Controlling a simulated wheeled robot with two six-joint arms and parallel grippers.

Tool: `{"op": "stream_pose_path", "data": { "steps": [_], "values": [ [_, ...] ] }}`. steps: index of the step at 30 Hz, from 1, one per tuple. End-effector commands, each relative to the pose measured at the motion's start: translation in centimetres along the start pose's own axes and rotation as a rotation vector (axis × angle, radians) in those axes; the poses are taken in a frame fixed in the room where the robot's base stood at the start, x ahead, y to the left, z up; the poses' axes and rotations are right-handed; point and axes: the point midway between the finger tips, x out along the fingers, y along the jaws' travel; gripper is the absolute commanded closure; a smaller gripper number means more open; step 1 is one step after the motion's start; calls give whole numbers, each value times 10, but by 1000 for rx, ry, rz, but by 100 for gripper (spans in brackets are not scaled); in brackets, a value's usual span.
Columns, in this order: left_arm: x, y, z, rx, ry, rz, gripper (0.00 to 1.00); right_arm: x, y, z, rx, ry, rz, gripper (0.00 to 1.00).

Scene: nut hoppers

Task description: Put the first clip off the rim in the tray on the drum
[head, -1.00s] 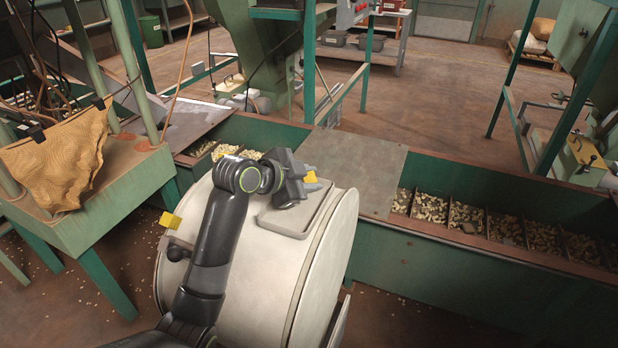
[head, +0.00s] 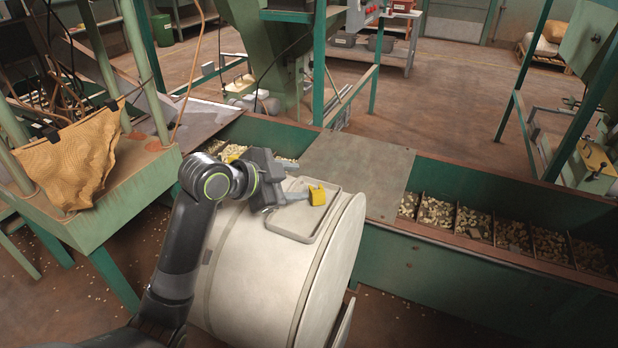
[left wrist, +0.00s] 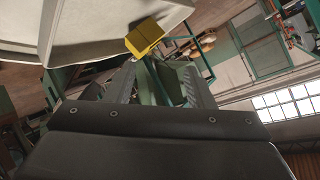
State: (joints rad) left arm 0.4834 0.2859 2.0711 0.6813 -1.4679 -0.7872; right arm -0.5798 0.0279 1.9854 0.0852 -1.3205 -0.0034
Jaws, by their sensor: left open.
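A yellow clip (head: 317,195) is at the right part of the grey tray (head: 290,237), which lies on top of the pale drum (head: 262,275). My left gripper (head: 302,194) is over the tray, its fingers pointing right with the tips close to the clip. In the left wrist view the fingers (left wrist: 160,78) are spread with nothing between them, and the yellow clip (left wrist: 144,37) is just beyond the tips, beside a pale surface. I cannot tell whether a finger touches it. My arm hides the drum's left rim. My right gripper is not in view.
A green hopper trough (head: 485,250) with several nut compartments runs behind and right of the drum, partly covered by a flat plate (head: 358,172). A green stand (head: 110,212) with a draped brown sack (head: 68,165) is at left.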

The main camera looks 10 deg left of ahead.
Motion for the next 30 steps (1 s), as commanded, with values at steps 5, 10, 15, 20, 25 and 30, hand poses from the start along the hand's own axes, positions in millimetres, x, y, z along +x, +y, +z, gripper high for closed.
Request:
{"op": "stream_pose_path", "data": {
  "steps": [5, 10, 15, 20, 25, 30],
  "values": [
    [-28, -1, 0, 2, -3, -1, 51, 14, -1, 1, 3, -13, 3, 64],
    [-39, 0, 0, 1, -1, 1, 51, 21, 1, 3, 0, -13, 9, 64],
    [-41, 1, 0, -1, 0, 2, 51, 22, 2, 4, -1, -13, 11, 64],
    [-40, 1, 0, -1, 0, 2, 51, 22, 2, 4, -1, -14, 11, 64],
    [-40, 0, 0, -1, 0, 2, 51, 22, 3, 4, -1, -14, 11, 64],
    [-40, 1, 0, -1, 0, 2, 51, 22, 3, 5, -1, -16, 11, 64]
  ]
}}
